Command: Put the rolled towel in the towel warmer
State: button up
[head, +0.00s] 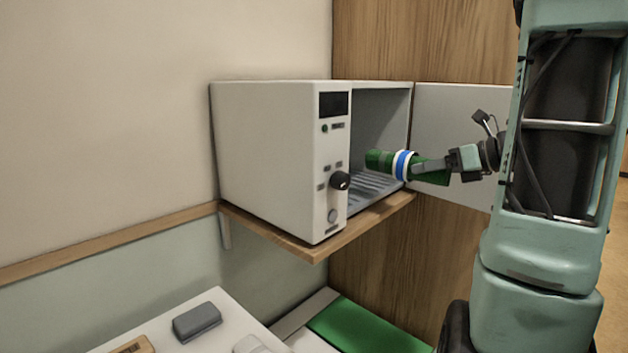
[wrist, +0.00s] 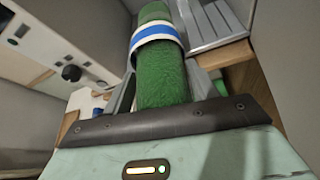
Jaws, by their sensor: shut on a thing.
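The rolled towel (head: 378,160) is green with a blue and white band. My gripper (head: 418,167) is shut on it and holds it sideways at the open front of the towel warmer (head: 265,150). In the head view, the towel's far end overlaps the warmer's opening, above the slatted floor. In the wrist view the towel (wrist: 163,75) points away from my gripper (wrist: 160,95), with the warmer's grey slatted rack (wrist: 212,25) to its upper right. The warmer's door (head: 450,110) stands open to the right, partly hidden behind my arm. How deep the towel's end is cannot be told.
The warmer sits on a wooden wall shelf (head: 318,247). Its control panel with a black knob (head: 340,180) is left of the opening. Below are a white table with a grey object (head: 197,321) and a green surface (head: 365,328). A wood panel is behind.

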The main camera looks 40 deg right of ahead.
aim_at(395, 166)
jog(key=w+p, duration=0.2)
jog(key=w, duration=0.4)
jog(key=w+f+p, duration=0.1)
jog(key=w+p, duration=0.1)
jog(key=w, duration=0.5)
jog(key=w+a+p, duration=0.1)
jog(key=w+p, duration=0.1)
jog(key=w, duration=0.5)
jog(key=shift+a+f, duration=0.1)
jog(key=shift+f, duration=0.2)
notch_tip(395, 166, down, 4)
jog(key=shift+r+p, duration=0.15)
jog(key=shift+p, duration=0.5)
jog(key=shift+w+f+p, duration=0.15)
jog(key=shift+f+p, duration=0.2)
jog(key=shift+f, duration=0.15)
jog(key=o, duration=1)
jog(key=b+v, duration=0.3)
jog(key=v, duration=0.9)
jog(key=shift+a, duration=0.15)
